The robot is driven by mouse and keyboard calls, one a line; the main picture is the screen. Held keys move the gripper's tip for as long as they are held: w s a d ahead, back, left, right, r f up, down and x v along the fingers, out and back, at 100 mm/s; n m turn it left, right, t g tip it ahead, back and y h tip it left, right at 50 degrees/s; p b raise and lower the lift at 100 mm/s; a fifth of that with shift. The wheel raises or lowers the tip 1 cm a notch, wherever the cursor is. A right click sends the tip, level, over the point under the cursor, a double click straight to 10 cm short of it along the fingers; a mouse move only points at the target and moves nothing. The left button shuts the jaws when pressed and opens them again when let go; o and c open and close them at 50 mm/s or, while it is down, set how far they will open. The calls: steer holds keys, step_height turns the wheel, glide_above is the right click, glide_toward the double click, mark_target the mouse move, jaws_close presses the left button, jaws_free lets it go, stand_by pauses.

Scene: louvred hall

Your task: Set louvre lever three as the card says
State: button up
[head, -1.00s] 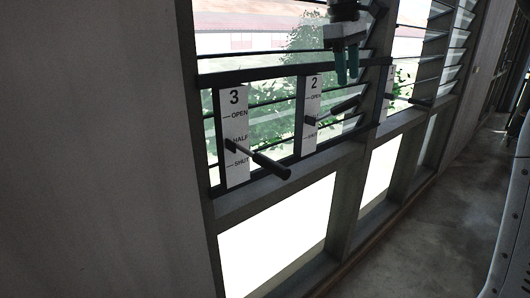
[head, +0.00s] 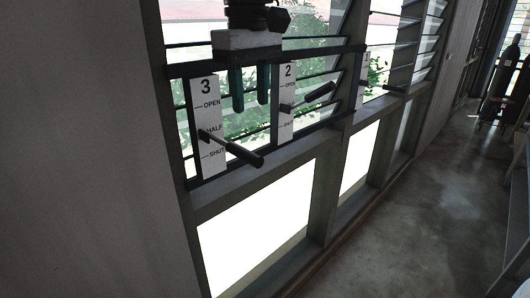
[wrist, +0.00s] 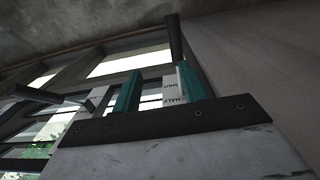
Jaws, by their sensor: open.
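Lever three (head: 236,149) is a dark rod with a thick black grip, on the white plate (head: 208,165) numbered 3. The plate is marked OPEN, HALF and SHUT. The lever's inner end is near HALF and its grip sticks out to the lower right. My gripper (head: 250,104) points down with two teal fingers apart and nothing between them. In the head view it appears above the lever's grip, between plates 3 and 2. In the wrist view, lever three (wrist: 174,38) appears near the right finger, beside the HALF and SHUT plate (wrist: 170,88). I see no separate instruction card.
Lever two (head: 308,98) angles up to the right on its own plate (head: 286,125), close right of my gripper. Another lever (head: 393,89) is farther along. A dark rail (head: 330,56) crosses above the plates. The concrete floor (head: 425,195) at right is clear.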

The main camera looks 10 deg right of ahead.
mark_target(245, 149)
steer(key=shift+s+a+f, duration=0.2)
steer(key=shift+s+a, duration=0.35)
steer(key=shift+s, duration=0.05)
steer(key=shift+s+a+f, duration=0.2)
steer(key=shift+s+a, duration=0.35)
steer(key=shift+s, duration=0.05)
steer(key=shift+w+d+f, duration=0.1)
steer(key=shift+d+f, duration=0.05)
steer(key=shift+f, duration=2.3)
steer(key=shift+w+d+f, duration=0.1)
steer(key=shift+d+f, duration=0.05)
steer(key=shift+f, duration=2.3)
steer(key=shift+c, duration=0.3)
steer(key=shift+s, duration=0.1)
jaws_close()
